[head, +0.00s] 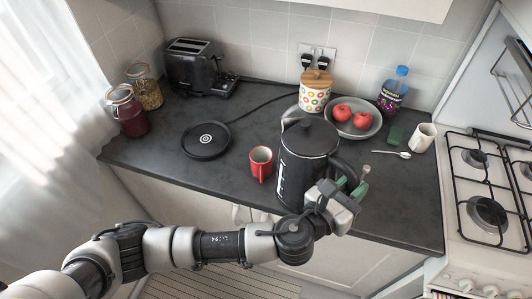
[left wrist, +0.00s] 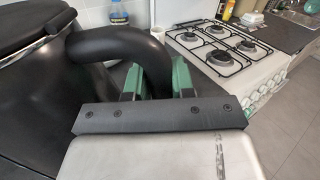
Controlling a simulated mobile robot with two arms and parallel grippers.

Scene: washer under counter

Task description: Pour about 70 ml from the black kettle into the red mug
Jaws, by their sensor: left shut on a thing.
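The black kettle (head: 304,160) is upright in the head view, with its lid on and its handle towards the right. My left gripper (head: 354,187) is shut on the kettle's handle. In the left wrist view the green fingers (left wrist: 160,78) are around the lower part of the black handle (left wrist: 115,45), with the kettle body (left wrist: 40,90) at the left. I cannot tell whether the kettle's base touches the counter. The red mug (head: 261,163) stands upright on the counter just left of the kettle. Its inside is not clear. My right gripper is not in view.
The round black kettle base (head: 206,140) lies on the counter (head: 165,165) left of the mug. Behind the kettle are a dotted canister (head: 315,95) and a bowl (head: 372,127) with red fruit. A white cup (head: 422,138) and the stove (head: 490,200) are right. Jars (head: 129,113) stand left.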

